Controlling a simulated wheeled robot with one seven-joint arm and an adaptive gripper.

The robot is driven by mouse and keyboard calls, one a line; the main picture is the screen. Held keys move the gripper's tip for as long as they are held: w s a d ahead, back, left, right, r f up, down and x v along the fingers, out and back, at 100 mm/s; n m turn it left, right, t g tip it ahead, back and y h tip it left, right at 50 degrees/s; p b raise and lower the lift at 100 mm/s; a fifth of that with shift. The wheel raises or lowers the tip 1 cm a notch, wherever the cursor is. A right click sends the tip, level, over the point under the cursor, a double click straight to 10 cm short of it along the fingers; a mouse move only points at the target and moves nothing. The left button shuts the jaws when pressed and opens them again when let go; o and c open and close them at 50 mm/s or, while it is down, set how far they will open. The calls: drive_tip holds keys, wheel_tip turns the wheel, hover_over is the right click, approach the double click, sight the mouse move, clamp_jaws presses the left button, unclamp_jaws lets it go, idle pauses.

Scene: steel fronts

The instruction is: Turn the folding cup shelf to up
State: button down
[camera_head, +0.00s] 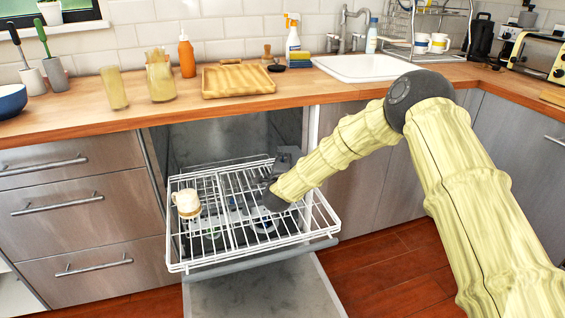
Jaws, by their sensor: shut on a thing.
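The dishwasher's white wire upper rack (178,256) is pulled out over the lowered door. The folding cup shelf (246,184) appears to be the wire panel on the rack's right side. It seems to lie about level, though its exact tilt is hard to tell. My gripper (288,157) is at the far right part of the rack, shut on wire that appears to be the shelf. My forearm and wrist hide part of the shelf and the grip.
A mug (187,203) stands on the rack's left side. The dishwasher door (260,292) hangs open below. The wooden counter (340,97) above holds a tray (238,79), bottles and a sink (365,67). The red floor at right is clear.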

sight(291, 159)
drive_tip(key=r+m, duration=0.1)
drive_tip(key=d+r+m+g+p, duration=0.1)
drive_tip(key=r+m, duration=0.1)
drive_tip(key=shift+w+d+r+m+g+y, duration=0.15)
drive_tip(key=shift+w+r+m+g+y, duration=0.05)
drive_tip(key=shift+r+m+g+y, duration=0.1)
drive_tip(key=d+r+m, duration=0.1)
drive_tip(key=r+m+g+y, duration=0.1)
drive_tip(key=shift+w+d+r+m, duration=0.1)
drive_tip(key=shift+w+d+m, duration=0.2)
drive_tip(key=shift+d+m, duration=0.1)
drive_tip(key=d+m, duration=0.1)
drive_tip(key=d+r+m+g+y, duration=0.1)
drive_tip(key=shift+w+d+r+m+y+b, duration=0.15)
drive_tip(key=shift+w+r+m+y+b, duration=0.05)
drive_tip(key=shift+w+m+y+b, duration=0.15)
drive_tip(key=shift+w+d+r+m+g+y+b, duration=0.15)
drive_tip(key=shift+w+d+m+y+b, duration=0.15)
drive_tip(key=shift+d+m, duration=0.25)
drive_tip(key=shift+w+d+r+m+g+y+b, duration=0.15)
drive_tip(key=shift+d+m+y+b, duration=0.1)
drive_tip(key=shift+d+m+y, duration=0.3)
drive_tip(key=shift+w+d+r+m+g+y+b, duration=0.15)
drive_tip(key=shift+d+m+y+b, duration=0.1)
drive_tip(key=shift+d+m, duration=0.35)
drive_tip(key=shift+d, duration=0.15)
drive_tip(key=c, duration=1.5)
unclamp_jaws()
drive_tip(key=shift+s, duration=0.1)
